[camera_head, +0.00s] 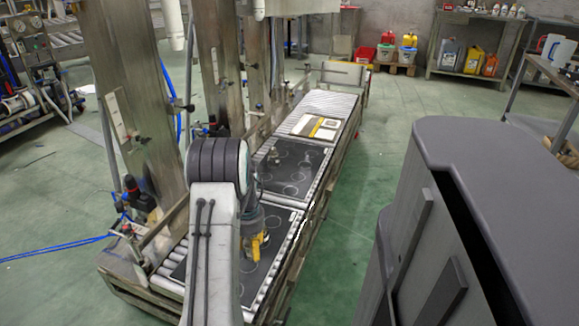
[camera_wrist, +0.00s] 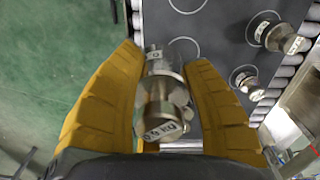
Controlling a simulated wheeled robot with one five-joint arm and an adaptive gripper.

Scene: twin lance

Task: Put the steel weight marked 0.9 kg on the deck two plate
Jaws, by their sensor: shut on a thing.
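My gripper (camera_wrist: 163,62) has its two yellow fingers closed around a steel weight (camera_wrist: 162,110) in the wrist view. Its label appears to read 0.9 KG. A dark plate with thin circles (camera_wrist: 222,20) lies beyond it. In the head view, my gripper (camera_head: 258,246) is over or beside the near dark plate (camera_head: 262,283), partly hidden by my arm. The held weight cannot be made out there. A second dark plate (camera_head: 290,182) lies farther along the conveyor. I cannot read which plate is deck two.
Two other steel weights, one upper (camera_wrist: 278,36) and one lower (camera_wrist: 247,82), stand right of my gripper in the wrist view. Small weights (camera_head: 305,162) stand on the far plate. Steel columns (camera_head: 130,100) line the conveyor's left. Green floor (camera_head: 360,200) is clear on its right.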

